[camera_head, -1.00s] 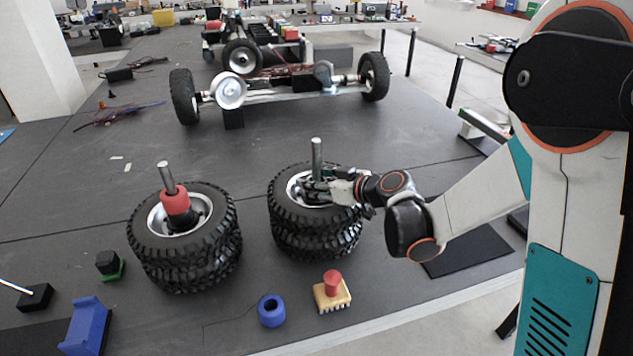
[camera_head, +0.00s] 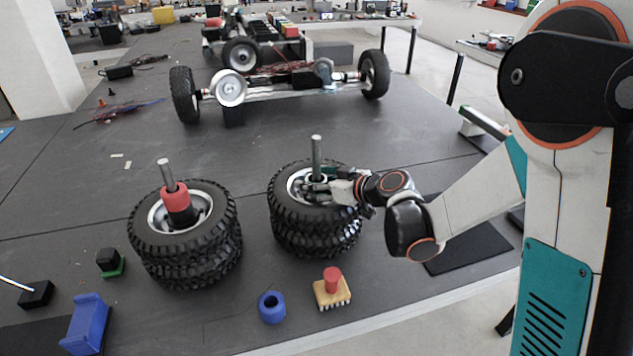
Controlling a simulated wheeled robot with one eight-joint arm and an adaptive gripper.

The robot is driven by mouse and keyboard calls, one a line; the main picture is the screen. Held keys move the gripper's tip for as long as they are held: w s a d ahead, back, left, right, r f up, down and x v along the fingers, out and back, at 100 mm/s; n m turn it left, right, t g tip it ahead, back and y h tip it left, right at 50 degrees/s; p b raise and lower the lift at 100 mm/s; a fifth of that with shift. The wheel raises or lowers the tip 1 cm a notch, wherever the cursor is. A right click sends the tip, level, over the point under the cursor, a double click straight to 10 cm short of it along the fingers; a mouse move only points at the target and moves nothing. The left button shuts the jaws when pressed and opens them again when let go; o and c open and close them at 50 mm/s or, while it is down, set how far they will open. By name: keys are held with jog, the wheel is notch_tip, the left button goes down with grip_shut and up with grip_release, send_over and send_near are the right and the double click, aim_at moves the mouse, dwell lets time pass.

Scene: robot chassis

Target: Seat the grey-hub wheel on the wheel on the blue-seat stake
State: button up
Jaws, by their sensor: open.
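Two stacks of black knobby tyres stand on the dark table. The right stack's top wheel (camera_head: 287,207) has a light grey hub, and a bare metal stake (camera_head: 316,152) rises through it. A second tyre (camera_head: 300,242) sits directly under it. My gripper (camera_head: 316,186) is open at the hub, beside the stake, with its fingers inside the rim; whether they touch it I cannot tell. The left stack's top wheel (camera_head: 148,238) has a light hub and a red collar (camera_head: 178,198) on its tilted-looking stake (camera_head: 166,174). No blue seat shows on either stake; the bases are hidden.
A blue ring (camera_head: 272,307), a brush with a red knob (camera_head: 332,289) and a blue block (camera_head: 86,324) lie near the front edge. A wheeled chassis (camera_head: 285,92) stands behind. The table between chassis and stacks is mostly clear.

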aim_at(320, 149)
jog(key=shift+r, duration=0.1)
dwell(0.4)
notch_tip(320, 149, up, 10)
jog(key=shift+f, duration=0.1)
dwell(0.4)
